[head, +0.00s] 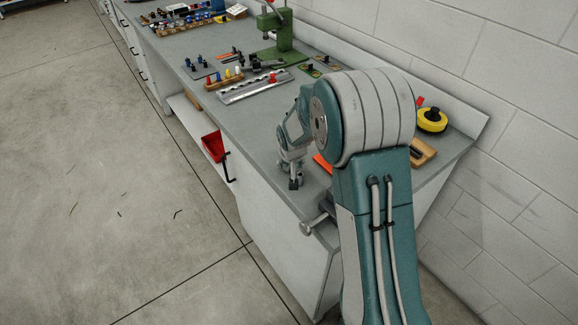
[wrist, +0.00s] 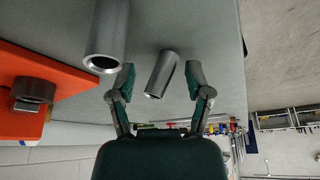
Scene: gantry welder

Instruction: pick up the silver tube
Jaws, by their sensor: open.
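In the wrist view, a short silver tube (wrist: 162,74) lies on the grey bench between my gripper's two spread fingers. A longer, thicker silver tube (wrist: 107,35) is to its left, its open end facing the camera. My gripper (wrist: 159,80) is open and empty; I cannot tell its exact height above the bench. In the head view, my gripper (head: 293,181) points down over the near end of the bench. A silver tube (head: 316,224) shows at the bench's near corner, partly hidden by my arm; I cannot tell which of the two it is.
An orange plate (wrist: 55,70) with a dark round part (wrist: 36,90) lies left of the tubes in the wrist view. A green press (head: 279,35), a slotted metal rail (head: 254,86) and a yellow reel (head: 432,121) stand on the bench (head: 225,130). The wall borders its right side.

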